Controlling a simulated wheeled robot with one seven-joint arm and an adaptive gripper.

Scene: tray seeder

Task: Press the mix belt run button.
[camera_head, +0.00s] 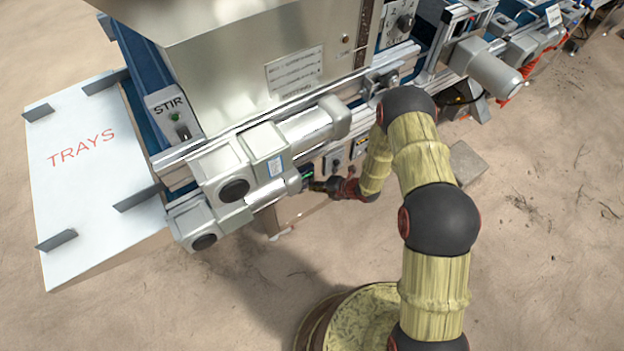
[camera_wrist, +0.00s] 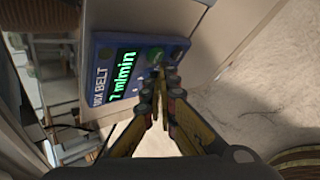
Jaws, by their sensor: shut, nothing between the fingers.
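The mix belt control panel (camera_wrist: 103,65) is a blue box in the wrist view, with a green lit display (camera_wrist: 122,72) reading about "7 m/min" and a partly legible "BELT" label. A green button (camera_wrist: 154,54) shows at its right part, close beyond my fingertips. My gripper (camera_wrist: 160,75) is shut and empty, its fingertips in front of the panel near this button. I cannot tell whether they touch it. In the head view my gripper (camera_head: 318,186) is small beside the panel's green display (camera_head: 306,171), under the machine's edge.
A dark round knob or button (camera_wrist: 177,50) sits on the panel to the right of the green button. Other small control boxes (camera_head: 333,163) are right of my gripper in the head view. Grey motors (camera_head: 232,186) overhang at the left. A STIR box (camera_head: 174,115) stands above. Open sandy floor lies in front.

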